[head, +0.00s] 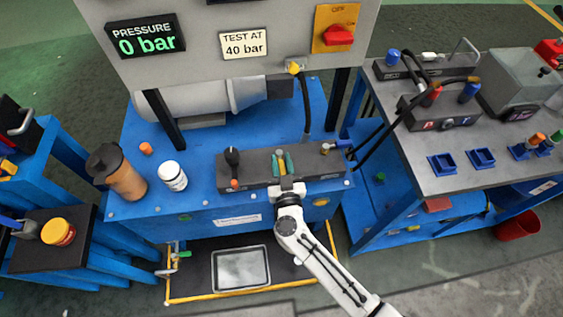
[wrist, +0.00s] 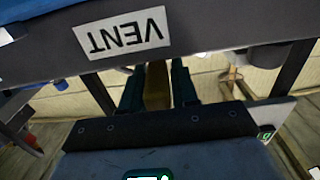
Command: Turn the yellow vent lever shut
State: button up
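The yellow vent lever (wrist: 157,86) shows in the wrist view as a dull yellow strip between my two teal fingertips, beside a white VENT label (wrist: 122,32) that appears upside down. My gripper (wrist: 158,88) has one finger on each side of the lever, and the lever fills the gap between them. In the head view my gripper (head: 284,164) is over the dark valve block (head: 255,168) on the blue bench. The fingers hide most of the lever there, so its exact angle is hard to tell.
A white jar (head: 173,176) and a brown bottle (head: 118,172) stand further left. The panel display (head: 146,40) reads 0 bar. A hose (head: 306,105) hangs behind the block; a grey table (head: 420,160) is at right.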

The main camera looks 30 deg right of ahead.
grip_shut()
jog(key=shift+d+n+y, duration=0.15)
jog(key=shift+n+y, duration=0.15)
jog(key=shift+y, duration=0.2)
jog(key=shift+s+d+f+n+y, duration=0.1)
jog(key=shift+d+n+y, duration=0.1)
jog(key=shift+n+y, duration=0.3)
jog(key=shift+d+f+n+t+y+b, duration=0.1)
jog(key=shift+d+n+t+y+b, duration=0.15)
jog(key=shift+y+b, duration=0.35)
jog(key=shift+d+f+n+t+y+b, duration=0.15)
jog(key=shift+n+y+b, duration=0.2)
jog(key=shift+y+b, duration=0.25)
jog(key=n+y+b, duration=0.1)
jog(key=y+b, duration=0.1)
jog(key=b, duration=0.1)
jog(key=shift+b, duration=0.35)
jog(key=n+y+b, duration=0.1)
jog(key=b, duration=0.2)
jog(key=shift+d, duration=0.2)
jog(key=shift+d+r+n+y+b, duration=0.15)
jog(key=shift+n+y+b, duration=0.25)
jog(key=shift+b, duration=0.6)
jog(key=shift+d+r+n+y+b, duration=0.1)
jog(key=shift+r+n+y+b, duration=0.1)
jog(key=shift+y+b, duration=0.6)
